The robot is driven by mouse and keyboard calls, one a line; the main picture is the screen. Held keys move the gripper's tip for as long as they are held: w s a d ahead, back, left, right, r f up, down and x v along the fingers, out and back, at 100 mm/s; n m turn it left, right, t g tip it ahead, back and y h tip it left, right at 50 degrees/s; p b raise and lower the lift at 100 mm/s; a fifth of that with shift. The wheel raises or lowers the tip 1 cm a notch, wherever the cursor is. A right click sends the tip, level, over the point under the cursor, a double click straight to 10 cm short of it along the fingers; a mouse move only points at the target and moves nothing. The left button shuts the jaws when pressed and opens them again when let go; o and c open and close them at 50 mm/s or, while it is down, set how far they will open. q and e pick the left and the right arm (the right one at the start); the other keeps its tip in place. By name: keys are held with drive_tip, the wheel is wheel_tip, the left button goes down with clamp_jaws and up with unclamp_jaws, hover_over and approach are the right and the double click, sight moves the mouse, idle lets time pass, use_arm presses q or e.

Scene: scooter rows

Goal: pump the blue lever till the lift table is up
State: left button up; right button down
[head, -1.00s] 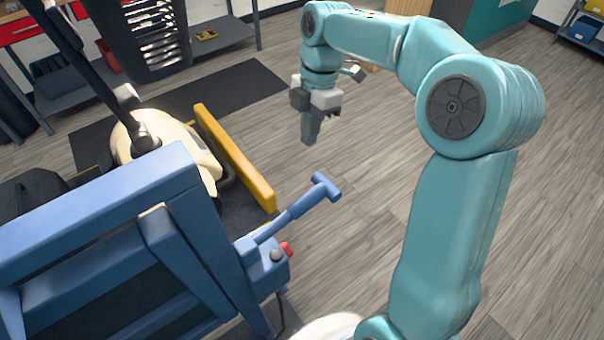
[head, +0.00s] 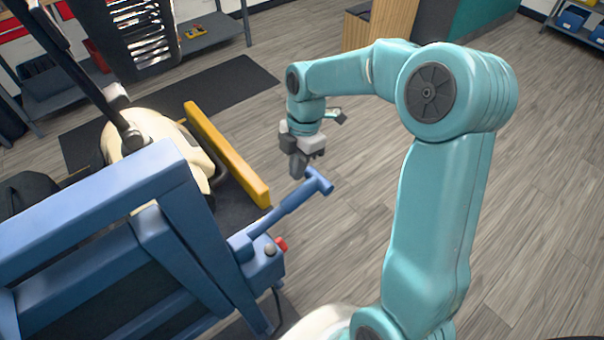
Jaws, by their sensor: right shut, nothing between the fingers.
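The blue lever (head: 289,206) slants up and to the right from a blue box (head: 264,262) and ends in a short crossbar. The box joins a blue frame (head: 90,205) at the lower left. My right gripper (head: 297,168) is shut and empty, fingers pointing down, just above and behind the lever's crossbar. I cannot tell whether it touches the lever. A cream scooter (head: 140,140) stands behind the frame beside a yellow bar (head: 228,155). The lift table's top is largely hidden, so its height is unclear. My left gripper is not in view.
A red button (head: 281,244) and a grey knob sit on the box beside the lever's base. A dark mat (head: 215,92) lies behind the scooter. Shelves (head: 205,38) and a wooden cabinet (head: 380,25) stand at the back. The floor to the right is clear.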

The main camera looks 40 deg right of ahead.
sight(301, 189)
drive_tip(key=shift+s+d+f, duration=0.1)
drive_tip(key=shift+s+f, duration=0.2)
drive_tip(key=shift+f, duration=0.2)
drive_tip(key=shift+s+d+f, duration=0.1)
drive_tip(key=shift+s+f, duration=0.15)
drive_tip(key=shift+f, duration=0.5)
drive_tip(key=shift+w+d+f, duration=0.1)
drive_tip(key=shift+d+f, duration=0.05)
drive_tip(key=shift+f, duration=0.15)
drive_tip(key=shift+r, duration=0.1)
